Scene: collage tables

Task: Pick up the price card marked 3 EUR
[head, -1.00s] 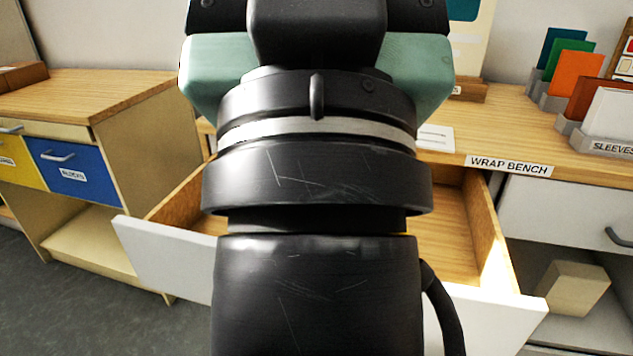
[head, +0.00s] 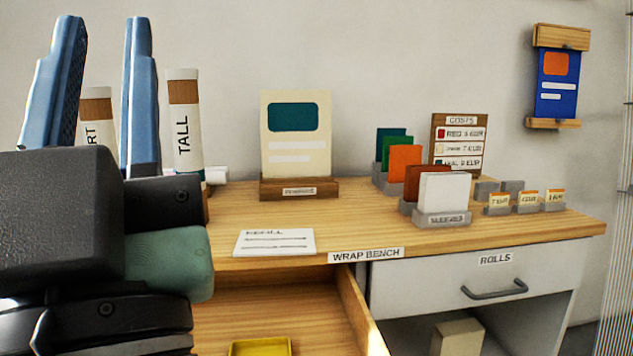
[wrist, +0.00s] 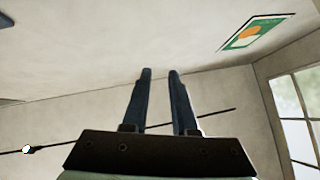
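Several small price cards with orange tops stand in grey holders at the right end of the wrap bench in the head view: a left card (head: 498,203), a middle card (head: 528,200) and a right card (head: 555,198). Their print is too small to tell which one reads 3 EUR. My gripper (head: 105,22) points up at the far left, well away from the cards. It also shows in the wrist view (wrist: 160,74), with its two blue fingers apart and nothing between them. No card shows in the wrist view.
An open drawer (head: 353,300) juts out below the wrap bench (head: 345,221), with a yellow tray (head: 260,347) inside. Larger coloured cards stand in holders beside a costs board (head: 459,120). Two empty-looking grey holders (head: 487,189) sit behind the price cards. Tall tubes stand near my gripper.

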